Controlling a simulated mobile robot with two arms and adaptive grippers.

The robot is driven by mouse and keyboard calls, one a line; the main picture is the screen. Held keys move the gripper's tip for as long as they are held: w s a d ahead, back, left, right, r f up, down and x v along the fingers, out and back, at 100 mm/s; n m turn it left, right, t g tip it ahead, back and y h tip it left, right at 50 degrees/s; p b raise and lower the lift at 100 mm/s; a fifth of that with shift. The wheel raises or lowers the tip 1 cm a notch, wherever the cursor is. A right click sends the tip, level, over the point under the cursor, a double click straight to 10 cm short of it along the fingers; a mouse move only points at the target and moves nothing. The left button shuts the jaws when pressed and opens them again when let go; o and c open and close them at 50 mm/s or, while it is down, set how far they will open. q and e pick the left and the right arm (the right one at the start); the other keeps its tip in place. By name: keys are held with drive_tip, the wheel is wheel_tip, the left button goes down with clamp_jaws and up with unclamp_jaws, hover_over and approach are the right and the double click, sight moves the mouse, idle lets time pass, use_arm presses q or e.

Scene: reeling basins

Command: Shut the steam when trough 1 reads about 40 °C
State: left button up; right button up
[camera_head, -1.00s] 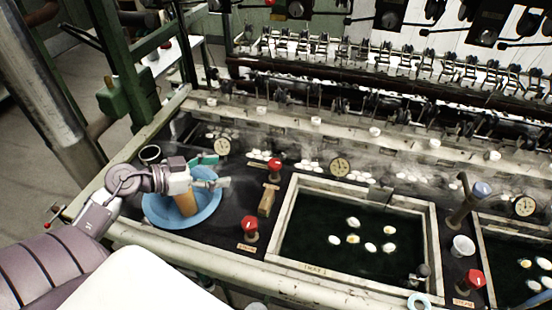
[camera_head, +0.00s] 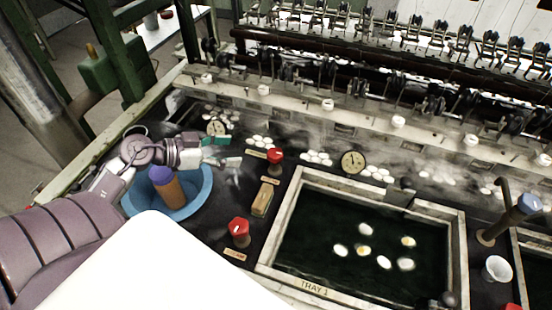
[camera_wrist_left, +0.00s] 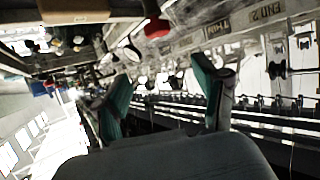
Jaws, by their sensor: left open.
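A red valve knob (camera_head: 274,156) stands behind a wooden-handled brush, and a second red knob (camera_head: 239,228) stands left of the tray's front part. The tray marked TRAY 1 (camera_head: 312,287) holds dark water with several pale cocoons. A round dial gauge (camera_head: 353,161) sits behind it; its reading is not legible. My left gripper (camera_head: 230,152) is open and empty, left of the rear red knob and apart from it. A red knob (camera_wrist_left: 157,25) also shows in the left wrist view, above the open fingers. My right gripper is not seen.
A blue basin (camera_head: 203,192) with a purple-topped brown cylinder (camera_head: 167,187) lies below my left wrist. The brush (camera_head: 264,199) lies between the knobs. A second gauge (camera_head: 216,128) is at the back left.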

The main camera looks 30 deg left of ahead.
sight(274, 153)
use_arm(q)
drive_tip(key=x, duration=0.7)
drive_tip(key=f+x, duration=0.1)
drive_tip(key=x, duration=0.6)
drive_tip(key=shift+f, duration=0.35)
drive_tip(key=c, duration=1.2)
